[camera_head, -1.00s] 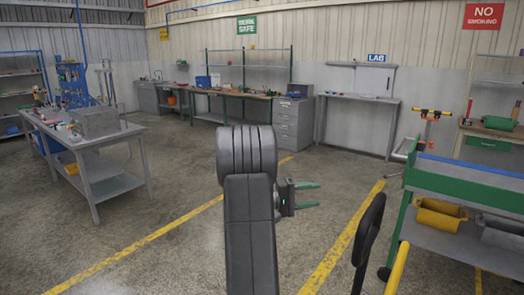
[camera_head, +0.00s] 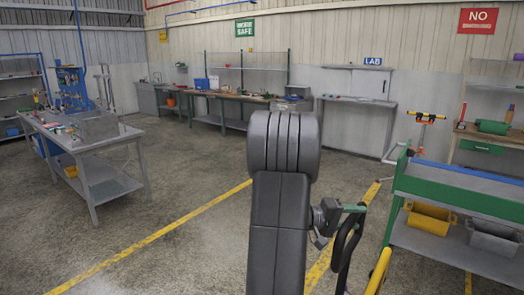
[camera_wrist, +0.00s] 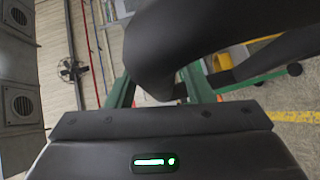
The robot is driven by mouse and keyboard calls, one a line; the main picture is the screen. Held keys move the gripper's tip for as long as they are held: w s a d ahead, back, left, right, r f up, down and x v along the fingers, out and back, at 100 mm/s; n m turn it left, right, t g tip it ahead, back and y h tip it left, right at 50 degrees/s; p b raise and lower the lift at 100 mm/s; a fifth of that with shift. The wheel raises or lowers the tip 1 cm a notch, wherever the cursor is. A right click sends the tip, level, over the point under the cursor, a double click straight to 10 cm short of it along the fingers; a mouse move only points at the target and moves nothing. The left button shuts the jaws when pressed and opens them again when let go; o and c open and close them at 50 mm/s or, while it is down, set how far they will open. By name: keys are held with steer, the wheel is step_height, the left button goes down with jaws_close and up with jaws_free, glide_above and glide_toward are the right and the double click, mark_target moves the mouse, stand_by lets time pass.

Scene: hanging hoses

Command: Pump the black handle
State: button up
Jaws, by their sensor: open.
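The black handle (camera_head: 343,252) is a dark curved loop at the lower right of the head view, beside a yellow bar. In the wrist view the black handle (camera_wrist: 165,45) is large and close, crossing the upper middle and right of the picture. My gripper (camera_head: 355,209) is open, at the upper part of the handle in the head view. In the wrist view the green fingers of my gripper (camera_wrist: 160,90) stand apart, with the handle's dark end between or in front of them. I cannot tell whether they touch it.
The yellow bar (camera_head: 378,271) rises next to the handle. A green and grey cart (camera_head: 455,208) with a yellow part on its shelf stands at right. A workbench (camera_head: 85,150) stands at left. The floor between is clear, with yellow lines.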

steer(key=b+v, duration=0.2)
steer(key=v, duration=0.6)
steer(key=shift+a, duration=0.35)
